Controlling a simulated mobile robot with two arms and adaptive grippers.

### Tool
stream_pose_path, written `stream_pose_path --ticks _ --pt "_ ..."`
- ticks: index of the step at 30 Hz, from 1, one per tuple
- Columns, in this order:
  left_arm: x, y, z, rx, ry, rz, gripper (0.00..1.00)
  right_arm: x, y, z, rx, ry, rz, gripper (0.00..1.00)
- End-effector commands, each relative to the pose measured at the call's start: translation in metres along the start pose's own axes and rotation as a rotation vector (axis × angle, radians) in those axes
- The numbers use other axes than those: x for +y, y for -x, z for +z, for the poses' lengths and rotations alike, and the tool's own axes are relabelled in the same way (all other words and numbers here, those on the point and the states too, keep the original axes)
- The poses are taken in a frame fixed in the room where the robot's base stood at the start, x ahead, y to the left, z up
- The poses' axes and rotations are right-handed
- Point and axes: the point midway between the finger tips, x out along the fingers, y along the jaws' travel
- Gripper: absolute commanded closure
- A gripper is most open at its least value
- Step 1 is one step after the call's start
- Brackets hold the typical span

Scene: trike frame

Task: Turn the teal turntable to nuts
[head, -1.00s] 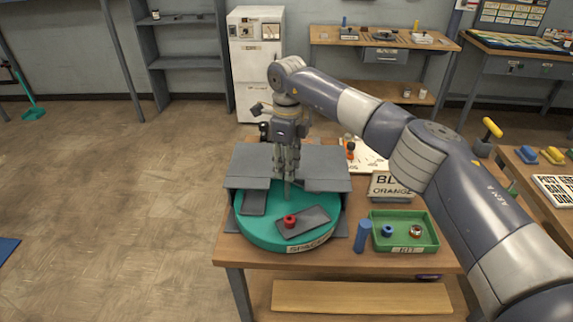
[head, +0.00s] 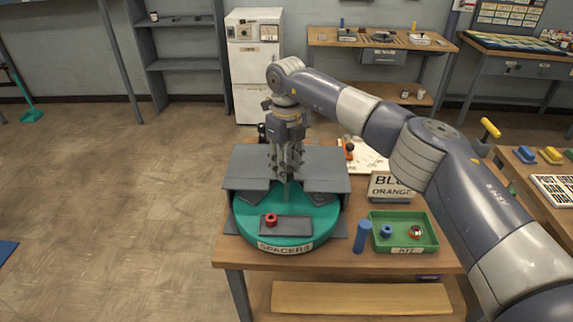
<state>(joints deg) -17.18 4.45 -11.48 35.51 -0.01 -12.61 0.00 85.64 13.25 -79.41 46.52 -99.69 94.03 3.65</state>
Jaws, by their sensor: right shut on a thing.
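The teal turntable (head: 245,229) stands on the near wooden table, with a grey cover over its back half. Its front label (head: 286,247) reads SPACERS. A grey tray (head: 294,227) on the turntable's front holds a red ring-like spacer (head: 271,219) near its left end. Other grey trays are partly hidden under the cover. My right gripper (head: 286,179) points down over the turntable's middle, in the gap of the cover, and is shut on a thin grey upright post there. My left gripper is not in view.
A green KIT tray (head: 431,243) at the right holds a blue ring (head: 386,230) and a metallic-reddish part (head: 415,232). A blue cylinder (head: 362,236) stands between it and the turntable. A BLUE ORANGE sign (head: 392,187) stands behind the tray.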

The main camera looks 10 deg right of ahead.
Motion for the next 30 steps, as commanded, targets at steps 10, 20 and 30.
stream_pose_path --ticks 10,20,30 --pt "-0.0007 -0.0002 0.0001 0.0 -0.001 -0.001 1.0 -0.0005 0.0009 0.0009 -0.004 -0.175 -0.001 1.0" --pt "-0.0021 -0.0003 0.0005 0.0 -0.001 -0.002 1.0 -0.0005 0.001 0.001 -0.005 -0.339 0.0 1.0" --pt "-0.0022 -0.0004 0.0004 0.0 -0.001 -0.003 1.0 -0.0004 0.0013 0.0011 -0.005 -0.509 0.001 1.0"
